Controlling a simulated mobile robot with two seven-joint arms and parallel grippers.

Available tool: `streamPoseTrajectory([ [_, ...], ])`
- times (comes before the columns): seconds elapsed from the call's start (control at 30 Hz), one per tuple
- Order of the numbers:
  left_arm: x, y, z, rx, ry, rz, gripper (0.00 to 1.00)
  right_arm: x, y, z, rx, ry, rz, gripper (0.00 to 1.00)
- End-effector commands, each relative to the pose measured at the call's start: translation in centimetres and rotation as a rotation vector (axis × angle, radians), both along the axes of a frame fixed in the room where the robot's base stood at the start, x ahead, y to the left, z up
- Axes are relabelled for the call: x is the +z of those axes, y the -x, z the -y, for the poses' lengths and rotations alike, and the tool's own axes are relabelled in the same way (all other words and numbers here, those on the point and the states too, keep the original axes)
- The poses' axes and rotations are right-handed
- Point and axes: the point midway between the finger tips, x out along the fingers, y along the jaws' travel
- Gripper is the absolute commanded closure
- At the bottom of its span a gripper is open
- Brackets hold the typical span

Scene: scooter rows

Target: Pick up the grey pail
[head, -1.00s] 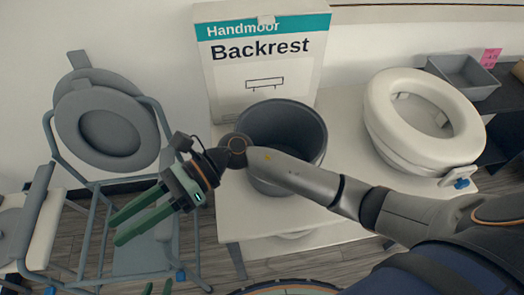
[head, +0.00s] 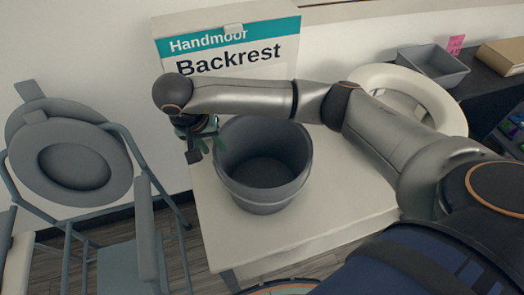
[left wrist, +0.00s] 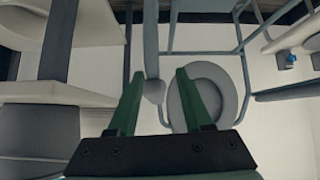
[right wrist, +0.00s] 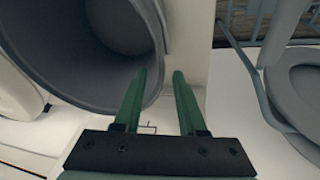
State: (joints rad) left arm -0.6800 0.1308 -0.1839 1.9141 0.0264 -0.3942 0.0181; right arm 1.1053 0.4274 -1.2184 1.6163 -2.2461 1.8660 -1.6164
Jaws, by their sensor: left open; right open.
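The grey pail (head: 262,165) stands upright and looks empty on a white table, in front of the Backrest box. My right gripper (head: 207,146) is at the pail's left rim in the head view, its green fingers partly hidden by the wrist. In the right wrist view the pail (right wrist: 85,50) fills the upper left, and my right gripper (right wrist: 163,75) is open, its left finger overlapping the rim and the other outside it. I cannot tell whether it touches. My left gripper (left wrist: 158,75) is open and empty, seen only in its wrist view, facing a commode chair.
The Backrest box (head: 235,50) stands behind the pail. A white raised toilet seat (head: 440,100) is at the right, partly behind my arm. A grey tray (head: 432,65) is at the back right. A grey commode chair (head: 75,170) stands left. The table front (head: 300,230) is clear.

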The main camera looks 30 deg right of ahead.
Motion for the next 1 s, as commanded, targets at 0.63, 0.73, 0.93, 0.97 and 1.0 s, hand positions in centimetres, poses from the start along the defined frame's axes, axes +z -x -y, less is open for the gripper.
streamPoseTrajectory([
  [0.63, 0.9, 0.0, 0.0, 0.000, 0.000, 0.000, 0.50, -6.8, -0.8, 1.6, -0.002, -0.004, 0.000, 0.60],
  [0.73, 0.9, 0.0, 0.0, 0.000, 0.000, 0.000, 0.50, -7.0, -0.9, 1.7, -0.002, -0.004, 0.001, 0.60],
  [0.93, 0.9, 0.0, 0.0, 0.000, 0.000, 0.000, 0.50, -6.9, -0.9, 1.7, -0.001, -0.004, 0.001, 0.66],
  [0.97, 0.9, 0.0, 0.0, 0.000, 0.000, 0.000, 0.50, -7.0, -0.9, 1.7, -0.001, -0.004, 0.001, 0.70],
  [1.0, 0.9, 0.0, 0.0, 0.000, 0.000, 0.000, 0.50, -6.9, -0.9, 1.7, -0.001, -0.004, 0.001, 0.74],
])
